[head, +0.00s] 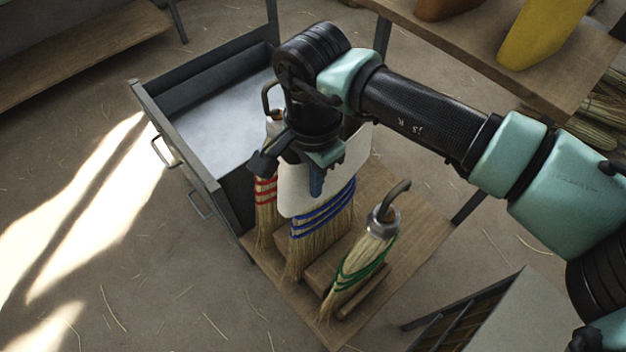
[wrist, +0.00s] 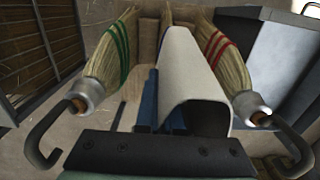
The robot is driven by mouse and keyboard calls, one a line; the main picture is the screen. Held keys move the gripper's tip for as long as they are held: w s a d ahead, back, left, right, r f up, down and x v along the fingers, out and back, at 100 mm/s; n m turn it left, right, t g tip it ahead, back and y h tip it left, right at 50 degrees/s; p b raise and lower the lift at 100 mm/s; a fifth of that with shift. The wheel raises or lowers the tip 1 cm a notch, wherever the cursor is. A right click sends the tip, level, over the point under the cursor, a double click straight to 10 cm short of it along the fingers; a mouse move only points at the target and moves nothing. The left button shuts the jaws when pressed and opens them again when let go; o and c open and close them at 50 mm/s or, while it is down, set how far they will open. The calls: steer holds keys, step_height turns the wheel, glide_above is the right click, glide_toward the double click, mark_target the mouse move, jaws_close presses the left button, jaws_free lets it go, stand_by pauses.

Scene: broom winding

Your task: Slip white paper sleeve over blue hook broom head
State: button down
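The white paper sleeve (head: 299,190) is tilted at the upper part of the blue-banded broom (head: 322,222). The broom's straw and blue bands show below the sleeve's lower edge. I cannot tell whether the sleeve is around the head or in front of it; its hook is hidden. My gripper (head: 317,180) points down at the sleeve. In the wrist view, the sleeve (wrist: 188,65) has its curved opening toward the camera. One blue finger is outside its left wall and another blue part shows inside, so my gripper (wrist: 160,105) appears shut on that wall.
A green-banded broom (head: 357,260) with a hook stands close on the right, and a red-banded broom (head: 265,205) on the left. The brooms are on a wooden board (head: 400,240). An open metal drawer (head: 215,135) stands behind left. A bench (head: 480,50) is behind right.

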step_height(320, 180, up, 23)
steer(key=p, duration=1.4)
stand_by(0.6)
stand_by(0.5)
